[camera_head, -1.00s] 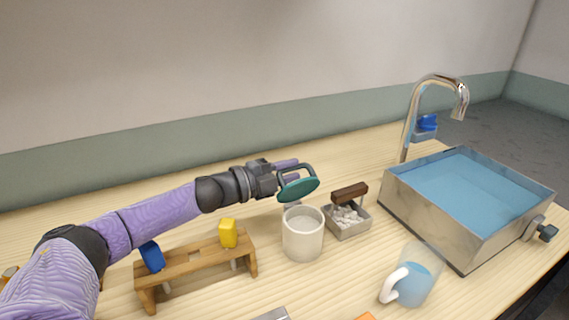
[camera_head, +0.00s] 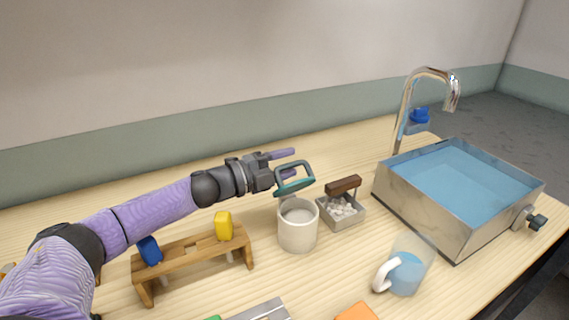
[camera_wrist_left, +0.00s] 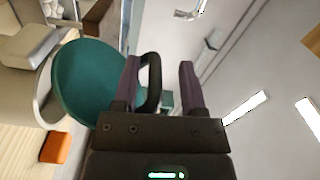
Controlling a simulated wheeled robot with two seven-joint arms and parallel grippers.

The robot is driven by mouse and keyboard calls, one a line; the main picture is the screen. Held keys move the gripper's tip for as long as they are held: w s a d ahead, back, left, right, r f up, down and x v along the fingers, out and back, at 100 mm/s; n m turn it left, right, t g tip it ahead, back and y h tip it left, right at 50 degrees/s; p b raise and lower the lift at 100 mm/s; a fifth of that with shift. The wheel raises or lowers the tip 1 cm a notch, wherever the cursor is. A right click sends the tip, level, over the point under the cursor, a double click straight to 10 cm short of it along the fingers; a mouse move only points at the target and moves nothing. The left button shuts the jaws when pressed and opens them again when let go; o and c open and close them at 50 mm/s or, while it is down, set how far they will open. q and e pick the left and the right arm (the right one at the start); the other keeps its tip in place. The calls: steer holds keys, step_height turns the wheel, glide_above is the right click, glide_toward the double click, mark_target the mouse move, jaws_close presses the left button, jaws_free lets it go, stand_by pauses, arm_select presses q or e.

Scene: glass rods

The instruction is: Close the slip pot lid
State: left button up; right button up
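The slip pot (camera_head: 298,231) is a pale round pot standing upright on the bench with its mouth uncovered. Its teal lid (camera_head: 294,188) is tilted up above the pot's back rim, with a dark loop handle (camera_head: 309,170). The lid's round face (camera_wrist_left: 84,82) shows in the left wrist view. My left gripper (camera_head: 291,163) is at the handle, above and behind the pot. In the left wrist view my fingers (camera_wrist_left: 160,82) are apart with the handle between them, close to one finger and clear of the other. My right gripper is not seen.
A wooden rack (camera_head: 195,257) with blue and yellow items stands left of the pot. A small tray (camera_head: 350,219) of white pieces is close on its right. A jug of blue liquid (camera_head: 406,275) and a water-filled sink (camera_head: 440,213) lie farther right. An orange block (camera_head: 357,312) is in front.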

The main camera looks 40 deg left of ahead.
arm_select(q)
steer(key=shift+f, duration=0.1)
steer(key=shift+s+a, duration=0.15)
steer(key=shift+s, duration=0.15)
steer(key=p+v, duration=0.4)
steer(key=v, duration=0.5)
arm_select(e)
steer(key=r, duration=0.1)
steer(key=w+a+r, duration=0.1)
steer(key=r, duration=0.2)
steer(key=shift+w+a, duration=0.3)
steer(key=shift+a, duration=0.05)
arm_select(q)
steer(key=shift+s+a, duration=0.1)
steer(key=shift+c, duration=0.2)
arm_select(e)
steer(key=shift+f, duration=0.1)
